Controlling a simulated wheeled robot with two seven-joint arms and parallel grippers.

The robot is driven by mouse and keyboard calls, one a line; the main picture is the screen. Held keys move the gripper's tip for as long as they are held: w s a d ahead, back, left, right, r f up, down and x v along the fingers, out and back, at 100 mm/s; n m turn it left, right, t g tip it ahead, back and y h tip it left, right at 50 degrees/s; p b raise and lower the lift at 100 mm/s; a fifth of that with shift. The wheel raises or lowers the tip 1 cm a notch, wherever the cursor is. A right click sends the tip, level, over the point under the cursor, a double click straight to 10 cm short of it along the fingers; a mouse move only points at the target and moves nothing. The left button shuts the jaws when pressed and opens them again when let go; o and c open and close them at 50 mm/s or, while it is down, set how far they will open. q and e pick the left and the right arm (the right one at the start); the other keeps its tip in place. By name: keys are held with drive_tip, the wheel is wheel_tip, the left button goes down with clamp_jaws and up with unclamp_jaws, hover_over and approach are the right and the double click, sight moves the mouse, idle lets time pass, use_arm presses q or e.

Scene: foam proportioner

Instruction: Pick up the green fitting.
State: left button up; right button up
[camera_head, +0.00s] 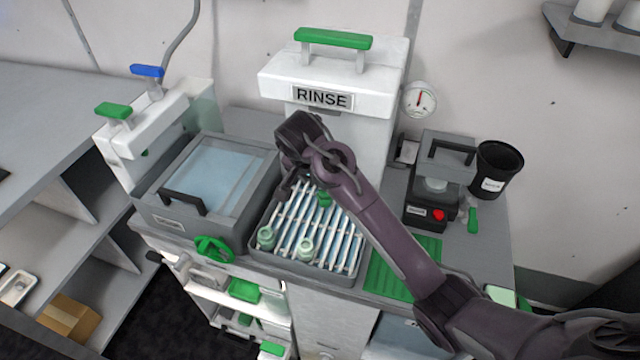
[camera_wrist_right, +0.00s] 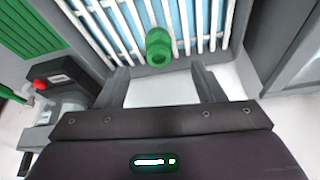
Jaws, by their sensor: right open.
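The green fitting (camera_head: 324,198) sits on the white bars of the slatted rack (camera_head: 345,277), partly hidden by my right arm in the head view. In the right wrist view the green fitting (camera_wrist_right: 158,47) is a short ringed piece with an open hole facing the camera. My right gripper (camera_head: 290,187) hangs over the rack just left of the fitting in the head view. In the wrist view its open, empty fingers (camera_wrist_right: 162,75) show below the fitting, which appears beyond the tips and between their lines. My left gripper is not in view.
A lidded grey basin (camera_head: 214,172) is left of the rack, the white RINSE unit (camera_head: 335,85) behind. A green ribbed mat (camera_head: 385,278) and a black device with red button (camera_head: 432,205) are right.

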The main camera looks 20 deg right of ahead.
sight(324, 200)
drive_tip(key=x, duration=0.1)
drive_tip(key=p+x, duration=0.1)
drive_tip(key=x, duration=0.1)
drive_tip(key=shift+s+d+f+p, duration=0.15)
drive_tip(key=shift+s+d+p, duration=0.05)
drive_tip(key=shift+s+p, duration=0.1)
drive_tip(key=x, duration=0.3)
drive_tip(key=shift+w+a, duration=0.1)
drive_tip(key=shift+w, duration=0.1)
drive_tip(key=shift+w+f, duration=0.1)
drive_tip(key=shift+f, duration=0.15)
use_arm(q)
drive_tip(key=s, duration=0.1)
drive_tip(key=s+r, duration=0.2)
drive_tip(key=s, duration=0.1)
use_arm(e)
drive_tip(key=c, duration=1.1)
